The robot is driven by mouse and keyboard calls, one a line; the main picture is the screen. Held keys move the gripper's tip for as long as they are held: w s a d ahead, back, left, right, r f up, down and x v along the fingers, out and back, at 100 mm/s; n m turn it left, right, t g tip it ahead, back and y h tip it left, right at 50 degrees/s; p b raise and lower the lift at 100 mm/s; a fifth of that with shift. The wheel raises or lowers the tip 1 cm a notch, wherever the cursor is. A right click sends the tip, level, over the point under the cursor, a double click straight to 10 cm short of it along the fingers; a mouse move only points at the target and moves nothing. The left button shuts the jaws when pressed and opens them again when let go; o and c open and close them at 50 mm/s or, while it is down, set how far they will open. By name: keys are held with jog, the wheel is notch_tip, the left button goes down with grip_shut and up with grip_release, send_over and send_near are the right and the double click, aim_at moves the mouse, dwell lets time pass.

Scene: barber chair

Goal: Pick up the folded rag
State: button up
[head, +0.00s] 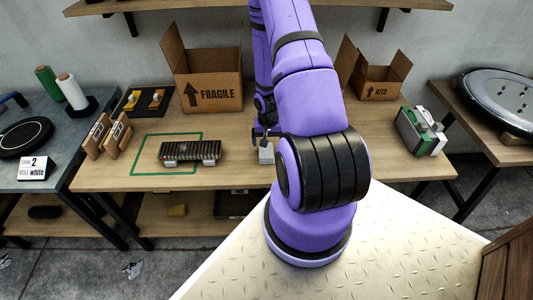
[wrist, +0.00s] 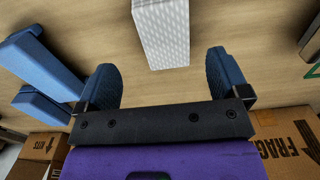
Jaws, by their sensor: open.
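A white, finely dimpled block-like bundle, which looks like the folded rag (wrist: 162,35), lies on the wooden bench at the top middle of the wrist view. In the head view, a pale piece of it (head: 266,154) shows just left of my arm's dark joint; the rest is hidden. My gripper (wrist: 164,78) is open, with its two blue fingers spread apart and nothing between them. The rag is in front of the gap, between the fingers' lines but beyond the tips. In the head view my arm mostly hides the gripper.
The bench (head: 120,175) holds a FRAGILE box (head: 212,95), a KITS box (head: 378,82), a dark ribbed part (head: 190,151) in a green outline, and a green-grey case (head: 420,132). Blue blocky pieces (wrist: 45,65) stand left of my gripper in the wrist view.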

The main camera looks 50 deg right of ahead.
aim_at(266, 150)
jog(key=shift+w+a+f, duration=0.1)
jog(key=shift+f, duration=1.55)
jog(key=shift+w+a+f, duration=0.1)
jog(key=shift+f, duration=1.5)
jog(key=c, duration=1.1)
jog(key=shift+o, duration=0.2)
jog(key=shift+r, duration=0.2)
